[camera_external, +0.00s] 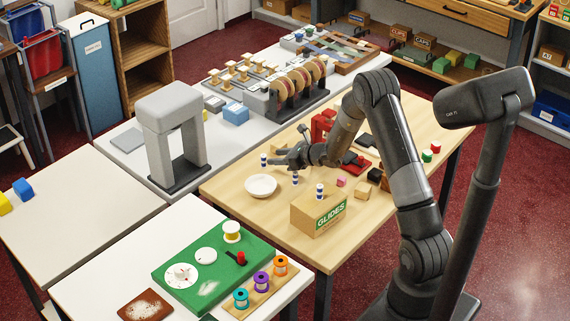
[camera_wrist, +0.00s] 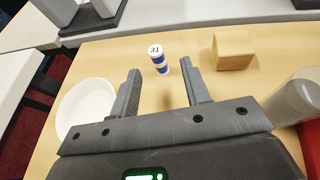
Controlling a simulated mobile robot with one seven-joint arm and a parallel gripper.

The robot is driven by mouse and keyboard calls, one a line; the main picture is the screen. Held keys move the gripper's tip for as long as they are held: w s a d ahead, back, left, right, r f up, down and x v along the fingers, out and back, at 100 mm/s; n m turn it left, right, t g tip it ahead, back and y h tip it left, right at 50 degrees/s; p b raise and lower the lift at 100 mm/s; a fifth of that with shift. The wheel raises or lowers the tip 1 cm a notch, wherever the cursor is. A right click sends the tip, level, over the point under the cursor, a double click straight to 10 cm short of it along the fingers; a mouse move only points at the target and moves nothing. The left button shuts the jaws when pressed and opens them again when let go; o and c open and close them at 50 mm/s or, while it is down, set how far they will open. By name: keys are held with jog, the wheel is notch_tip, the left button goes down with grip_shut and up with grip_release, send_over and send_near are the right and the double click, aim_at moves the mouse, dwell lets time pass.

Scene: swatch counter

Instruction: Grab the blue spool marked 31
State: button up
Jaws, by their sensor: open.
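The blue-and-white spool (camera_wrist: 160,66) stands upright on the wooden table, with 31 on its white top. In the wrist view it is just beyond my fingertips, between their lines. It appears to be the spool (camera_external: 264,160) left of my gripper in the external view. My gripper (camera_external: 276,157) is open and low over the table, its fingers pointing at the spool with nothing between them. Two similar blue-and-white spools show in the external view: one on the table (camera_external: 295,179) below my gripper, one on top of the GLIDES box (camera_external: 320,191). Their numbers are not readable.
A white plate (camera_wrist: 84,108) lies left of my fingers. A tan block (camera_wrist: 233,49) stands to the right, beyond my right finger. The GLIDES box (camera_external: 318,214) is at the table's near edge. A grey press-like frame (camera_external: 163,135) stands on the neighbouring counter.

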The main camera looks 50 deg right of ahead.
aim_at(259, 165)
jog(key=x, duration=0.3)
jog(key=shift+x, duration=2.7)
jog(key=shift+s+a+f, duration=0.1)
jog(key=shift+a+f, duration=0.1)
jog(key=shift+c, duration=0.4)
grip_shut()
